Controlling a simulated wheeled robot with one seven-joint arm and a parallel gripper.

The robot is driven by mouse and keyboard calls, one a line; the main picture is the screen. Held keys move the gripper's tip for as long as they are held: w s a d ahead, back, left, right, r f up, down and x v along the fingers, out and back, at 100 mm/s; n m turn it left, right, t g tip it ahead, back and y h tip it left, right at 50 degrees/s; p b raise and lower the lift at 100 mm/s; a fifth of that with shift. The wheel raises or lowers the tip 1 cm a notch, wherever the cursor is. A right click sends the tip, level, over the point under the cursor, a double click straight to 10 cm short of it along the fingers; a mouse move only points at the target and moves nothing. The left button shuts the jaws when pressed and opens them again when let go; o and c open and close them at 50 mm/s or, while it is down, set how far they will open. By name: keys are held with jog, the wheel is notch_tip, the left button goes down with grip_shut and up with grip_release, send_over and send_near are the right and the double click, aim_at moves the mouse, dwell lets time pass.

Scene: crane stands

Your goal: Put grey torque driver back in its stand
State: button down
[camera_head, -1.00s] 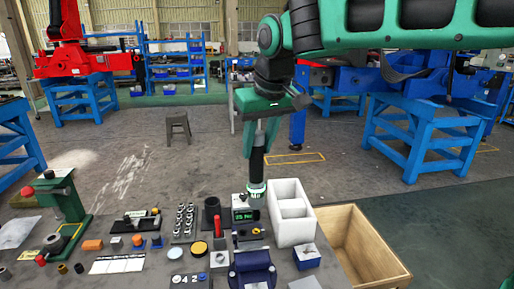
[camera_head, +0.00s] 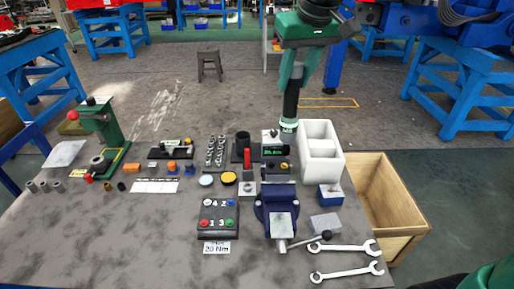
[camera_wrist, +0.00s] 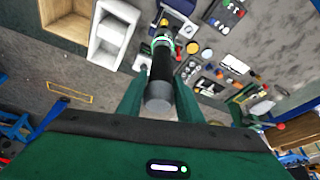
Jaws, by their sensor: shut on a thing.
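My gripper (camera_head: 293,82) is shut on a dark torque driver (camera_head: 290,105) with a green-and-white band near its lower end. The driver hangs nearly upright over the back of the bench. In the wrist view the driver (camera_wrist: 160,82) sits between the two green fingers, its round end facing the camera. A black upright tube on a base, which looks like the stand (camera_head: 242,147), is left of the driver and apart from it. The driver's lower tip is hard to make out, so I cannot tell whether it touches anything.
A tester with a green display (camera_head: 272,152) is just left of the driver's lower end. A white divided bin (camera_head: 332,135) is close on the right, with a wooden crate (camera_head: 408,240) beyond. A blue vise (camera_head: 270,200), button box (camera_head: 218,215) and wrenches (camera_head: 345,272) are nearer.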

jog(key=shift+w+r, duration=0.1)
jog(key=w+a+f, duration=0.1)
jog(key=w+a, duration=0.5)
jog(key=w, duration=0.5)
jog(key=w+a+f, duration=0.2)
jog(key=w+a, duration=0.5)
jog(key=w, duration=0.4)
jog(key=shift+w+a+f, duration=0.15)
jog(key=shift+w+a, duration=0.1)
jog(key=shift+a, duration=0.05)
jog(key=shift+f, duration=0.15)
jog(key=shift+f, duration=2.75)
